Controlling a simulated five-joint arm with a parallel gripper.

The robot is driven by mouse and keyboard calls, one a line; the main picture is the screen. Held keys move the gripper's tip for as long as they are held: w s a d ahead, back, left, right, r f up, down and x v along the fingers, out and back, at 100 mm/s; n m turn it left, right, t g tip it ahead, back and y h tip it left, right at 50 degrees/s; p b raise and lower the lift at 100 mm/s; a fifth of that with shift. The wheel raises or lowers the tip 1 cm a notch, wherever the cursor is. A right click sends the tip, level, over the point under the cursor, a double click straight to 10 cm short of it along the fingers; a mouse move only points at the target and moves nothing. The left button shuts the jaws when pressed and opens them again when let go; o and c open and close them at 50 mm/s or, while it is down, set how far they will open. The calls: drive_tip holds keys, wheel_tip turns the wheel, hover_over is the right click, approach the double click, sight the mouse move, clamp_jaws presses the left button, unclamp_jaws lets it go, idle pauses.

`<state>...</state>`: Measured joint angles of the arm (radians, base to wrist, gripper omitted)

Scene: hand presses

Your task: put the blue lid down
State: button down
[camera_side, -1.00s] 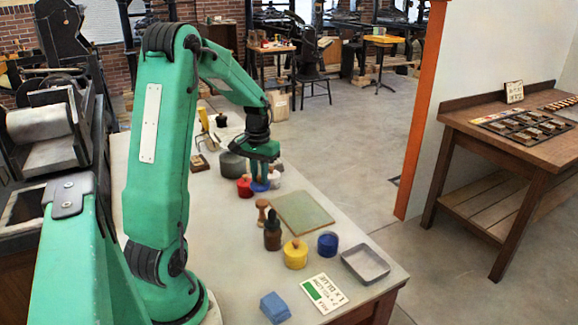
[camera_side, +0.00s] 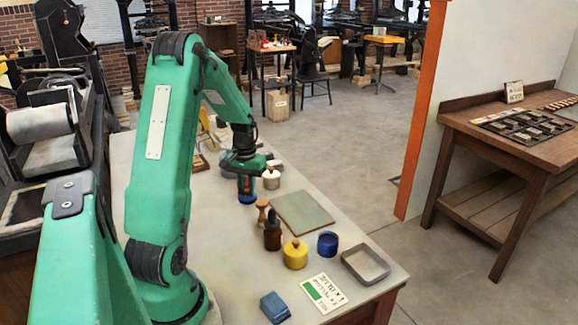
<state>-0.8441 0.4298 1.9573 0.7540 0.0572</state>
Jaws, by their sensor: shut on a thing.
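My gripper (camera_side: 246,187) points down over the far part of the table and is shut on the blue lid (camera_side: 247,199). Only the lid's lower part shows beneath the fingers. I cannot tell whether the lid touches the tabletop. A pale tin with a knob (camera_side: 271,179) stands just to the right of my gripper. An open-looking dark blue tin (camera_side: 327,244) stands nearer the front, apart from the gripper. The red tin is hidden or nearly so behind my gripper.
A yellow tin (camera_side: 295,255), a dark brown bottle (camera_side: 272,236) and a wooden-handled tool (camera_side: 262,211) stand nearer the front. A flat green-grey plate (camera_side: 302,212), a metal tray (camera_side: 365,264), a card (camera_side: 323,292) and a blue block (camera_side: 275,306) lie there too.

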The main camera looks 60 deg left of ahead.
sight(248, 193)
drive_tip(key=shift+f, duration=0.55)
drive_tip(key=shift+f, duration=0.1)
drive_tip(key=shift+f, duration=1.8)
drive_tip(key=shift+f, duration=0.1)
drive_tip(key=c, duration=1.3)
unclamp_jaws()
wheel_tip(248, 193, up, 12)
drive_tip(key=shift+r, duration=0.15)
